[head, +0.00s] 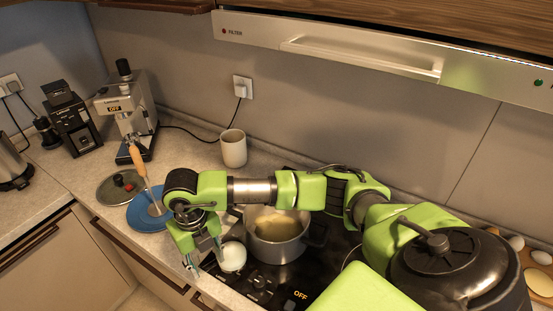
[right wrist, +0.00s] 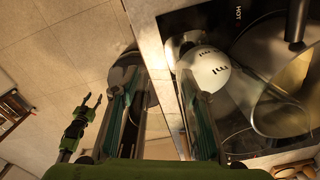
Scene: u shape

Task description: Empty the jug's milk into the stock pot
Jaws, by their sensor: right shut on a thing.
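The stock pot (head: 268,249) is a metal pot on the dark hob, with a pale yellowish content inside. Its shiny wall also shows at the right of the right wrist view (right wrist: 270,122). The white jug (head: 233,257) is just left of the pot, at the hob's front edge. In the right wrist view the white jug (right wrist: 206,69) shows dark lettering, beside my right finger. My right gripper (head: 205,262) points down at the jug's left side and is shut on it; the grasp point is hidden. My left gripper (right wrist: 91,108) appears only in the right wrist view, with fingers apart, over the floor.
A blue plate (head: 139,217) with a wooden-handled utensil, a glass lid (head: 119,187) and a beige cup (head: 233,149) stand on the counter. A coffee machine (head: 127,105) is at the back left. The range hood (head: 380,60) overhangs the hob.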

